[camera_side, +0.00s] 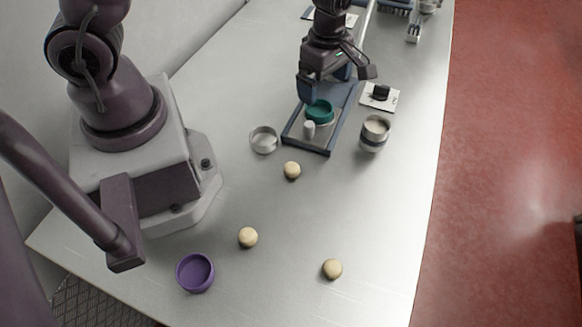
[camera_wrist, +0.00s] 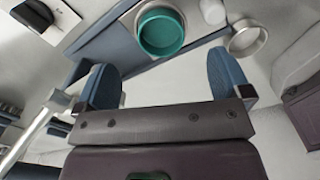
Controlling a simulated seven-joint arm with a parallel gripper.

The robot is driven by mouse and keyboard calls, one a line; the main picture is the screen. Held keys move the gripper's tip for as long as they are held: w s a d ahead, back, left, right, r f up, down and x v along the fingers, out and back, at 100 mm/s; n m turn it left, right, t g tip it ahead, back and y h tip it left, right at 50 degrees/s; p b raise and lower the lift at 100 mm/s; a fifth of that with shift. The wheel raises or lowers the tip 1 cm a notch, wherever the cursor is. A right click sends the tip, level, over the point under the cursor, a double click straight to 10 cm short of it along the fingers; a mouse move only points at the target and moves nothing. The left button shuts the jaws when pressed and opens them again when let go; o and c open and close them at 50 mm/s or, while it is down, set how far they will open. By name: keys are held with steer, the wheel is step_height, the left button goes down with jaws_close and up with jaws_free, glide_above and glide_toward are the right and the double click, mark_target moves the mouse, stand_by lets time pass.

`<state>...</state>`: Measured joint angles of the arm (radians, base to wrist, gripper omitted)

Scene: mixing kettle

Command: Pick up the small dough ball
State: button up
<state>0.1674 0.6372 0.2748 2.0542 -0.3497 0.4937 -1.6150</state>
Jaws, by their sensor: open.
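Three pale dough balls lie apart on the table in the side view. One (camera_side: 292,170) is in the middle, below the blue tray. Another (camera_side: 248,237) is lower left, near the purple bowl (camera_side: 195,272). The third (camera_side: 332,269) is lower right. They look close in size, so I cannot tell surely which is the small one. My gripper (camera_side: 326,88) is above the blue stand, away from the balls. In the wrist view its two blue fingers (camera_wrist: 165,82) are wide apart with nothing between them. No dough ball shows in the wrist view.
A teal cup (camera_side: 319,110) and a white cylinder (camera_side: 309,129) stand on the blue tray (camera_side: 324,147). A shallow metal dish (camera_side: 264,140) is left of it. A metal jar (camera_side: 374,134) and a black knob on a white plate (camera_side: 381,93) are right. The lower table is mostly clear.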

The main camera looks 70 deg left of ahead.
stand_by(0.3)
steer(key=c, duration=0.6)
steer(key=d+r+m, duration=0.1)
steer(key=d+r, duration=0.1)
steer(key=d, duration=0.1)
steer(key=m, duration=0.8)
glide_above(292, 173)
steer(key=f, duration=0.5)
steer(key=shift+s+f, duration=0.3)
steer(key=shift+s, duration=0.1)
steer(key=shift+w+f, duration=0.2)
steer(key=shift+f, duration=1.15)
steer(key=shift+w+f, duration=0.2)
steer(key=shift+f, duration=1.15)
